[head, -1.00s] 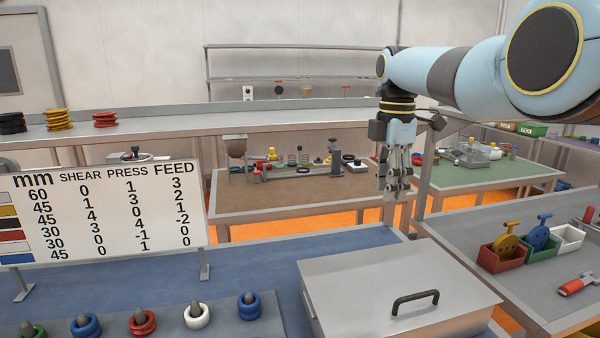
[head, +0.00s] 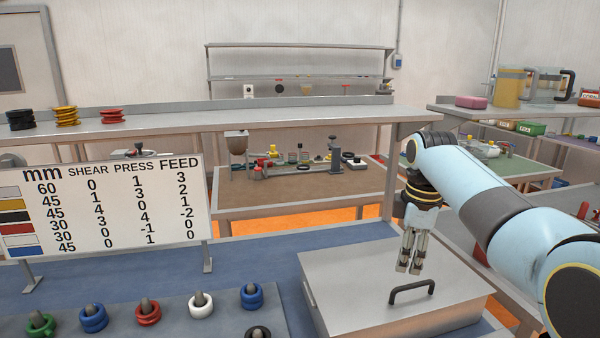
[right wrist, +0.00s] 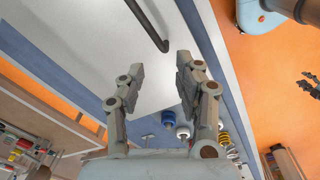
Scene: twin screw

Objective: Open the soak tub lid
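The soak tub lid (head: 345,290) is a flat grey metal cover, lying closed on the tub in the head view. Its black bar handle (head: 411,290) stands near the front right of the lid. My right gripper (head: 409,270) hangs fingers-down just above and behind the handle, apart from it. In the right wrist view the right gripper (right wrist: 160,68) has its fingers spread with nothing between them, and the dark handle (right wrist: 150,25) shows just beyond the fingertips over the pale lid (right wrist: 85,45). Dark finger-like parts at the right edge look like my left gripper (right wrist: 310,86); their opening is unclear.
A white number board (head: 105,210) stands on the blue bench left of the tub. Several coloured rings on pegs, including a blue one (head: 252,296), sit front left. A brown-topped table (head: 290,197) lies behind. The space above the lid is otherwise clear.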

